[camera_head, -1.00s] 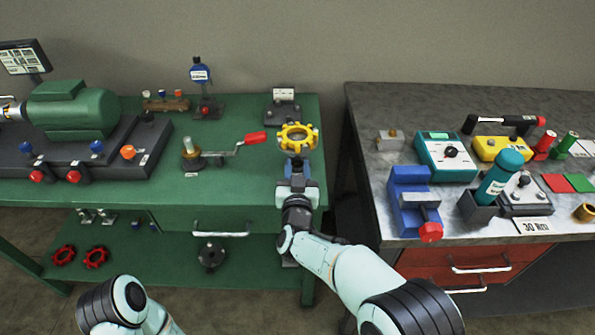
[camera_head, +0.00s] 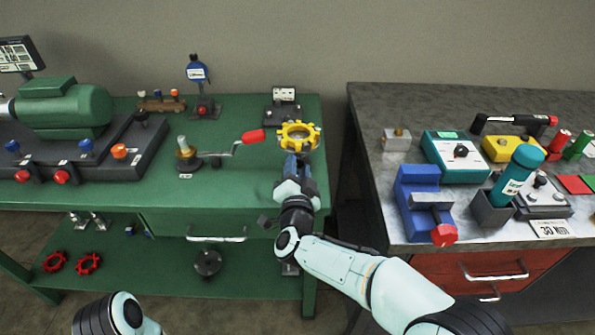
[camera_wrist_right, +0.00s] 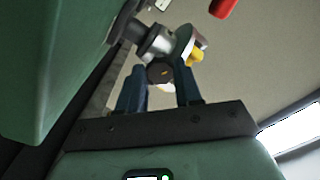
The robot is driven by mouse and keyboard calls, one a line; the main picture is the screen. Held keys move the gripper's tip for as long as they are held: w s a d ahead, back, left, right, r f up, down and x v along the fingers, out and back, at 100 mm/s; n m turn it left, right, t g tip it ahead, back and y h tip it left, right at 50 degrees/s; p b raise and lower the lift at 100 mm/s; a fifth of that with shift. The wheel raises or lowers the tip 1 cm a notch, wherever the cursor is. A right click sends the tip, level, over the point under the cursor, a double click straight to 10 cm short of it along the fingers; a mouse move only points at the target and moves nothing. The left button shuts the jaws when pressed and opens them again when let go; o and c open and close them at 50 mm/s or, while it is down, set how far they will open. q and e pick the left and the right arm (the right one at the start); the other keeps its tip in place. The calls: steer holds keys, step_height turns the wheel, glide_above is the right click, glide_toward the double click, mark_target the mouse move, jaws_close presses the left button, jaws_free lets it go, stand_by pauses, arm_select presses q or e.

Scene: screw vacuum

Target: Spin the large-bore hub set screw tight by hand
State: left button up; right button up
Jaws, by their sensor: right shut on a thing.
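A yellow lobed wheel (camera_head: 298,136) stands at the right end of the green bench. My right gripper (camera_head: 296,162) is directly below and in front of it in the head view. The set screw is hidden in the head view. My left gripper is out of view.
A crank with a red handle (camera_head: 253,137) lies left of the wheel. A small dark stand (camera_head: 283,110) is behind it. The grey bench (camera_head: 365,118) on the right holds a blue vise (camera_head: 418,190) and tools. A gap separates the benches.

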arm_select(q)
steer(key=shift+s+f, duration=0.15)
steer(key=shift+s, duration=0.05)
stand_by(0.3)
arm_select(e)
steer(key=o, duration=1)
steer(key=shift+o, duration=0.2)
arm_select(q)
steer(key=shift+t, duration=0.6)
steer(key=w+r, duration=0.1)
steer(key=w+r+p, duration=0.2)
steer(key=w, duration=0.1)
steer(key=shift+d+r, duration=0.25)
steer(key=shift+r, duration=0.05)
arm_select(e)
steer(key=s, duration=1.3)
steer(key=shift+s, duration=0.25)
